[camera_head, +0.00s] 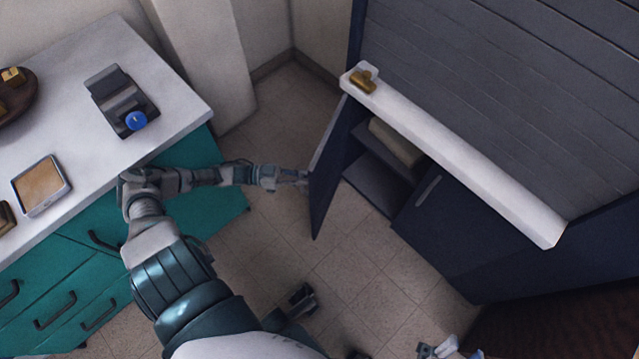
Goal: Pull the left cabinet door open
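The left cabinet door (329,173) is dark blue and stands swung wide open. It is seen nearly edge-on, and its handle is hidden from this view. The opening shows a shelf (378,186) and a pale beige item (397,142) inside. My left gripper (298,178) reaches in from the left, with its fingertips at the outer face of the door. I cannot tell whether the fingers are closed on the handle. The right cabinet door (440,220) is shut, with its handle showing. A small part of my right gripper (437,349) shows at the bottom edge.
The cabinet's white top (470,170) bears a brass-coloured object (363,81). Tiled floor (330,265) lies clear before the open door.

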